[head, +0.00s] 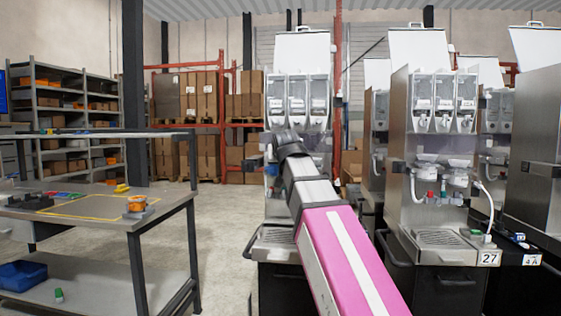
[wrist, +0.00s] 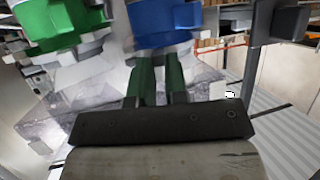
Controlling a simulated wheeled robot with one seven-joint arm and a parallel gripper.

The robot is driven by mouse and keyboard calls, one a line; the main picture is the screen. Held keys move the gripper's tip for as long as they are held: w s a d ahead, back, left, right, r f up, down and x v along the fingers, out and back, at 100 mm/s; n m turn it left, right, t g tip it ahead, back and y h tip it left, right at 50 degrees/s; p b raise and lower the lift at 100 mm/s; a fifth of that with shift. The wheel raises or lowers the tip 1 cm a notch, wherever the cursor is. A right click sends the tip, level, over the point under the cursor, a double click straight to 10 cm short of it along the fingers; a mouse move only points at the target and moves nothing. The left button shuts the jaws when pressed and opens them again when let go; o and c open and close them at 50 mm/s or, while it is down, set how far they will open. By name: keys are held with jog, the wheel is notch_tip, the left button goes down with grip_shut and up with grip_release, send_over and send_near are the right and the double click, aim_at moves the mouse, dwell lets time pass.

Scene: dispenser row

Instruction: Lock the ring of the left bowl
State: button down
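The middle dispenser (head: 297,95) stands ahead in the head view, with three clear canisters at its top. My arm crosses in front of it and hides most of the bowls and rings under the canisters. In the wrist view a blue ring part (wrist: 165,25) is straight ahead and a green ring part (wrist: 60,22) is to its left, both above pale bowl parts. I cannot tell which belongs to the left bowl. My gripper (wrist: 160,58) has its two dark green fingers close together, a narrow gap between them, with tips at the blue part's lower edge. Whether they grip it is unclear.
Another dispenser marked 27 (head: 423,170) stands to the right, with more machines beyond it. A workbench (head: 90,225) with an orange item (head: 137,205) is on the left. The floor between bench and middle dispenser is clear. Shelves (head: 75,120) line the back.

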jog(key=shift+a+m+h, duration=0.25)
jog(key=shift+m+h, duration=0.05)
jog(key=shift+h, duration=0.1)
jog(key=shift+w+a+m+g+h, duration=0.2)
jog(key=shift+a+m+g+h, duration=0.15)
jog(key=shift+a+m+h, duration=0.6)
jog(key=shift+w+a+m+g+h, duration=0.2)
jog(key=shift+a+m+g+h, duration=0.25)
jog(key=shift+m+h, duration=0.95)
jog(key=shift+w+a+m+g+h, duration=0.25)
jog(key=shift+a+m+h, duration=0.6)
jog(key=shift+h, duration=0.5)
jog(key=shift+d, duration=0.15)
jog(key=c, duration=1.1)
grip_release()
jog(key=shift+s, duration=0.1)
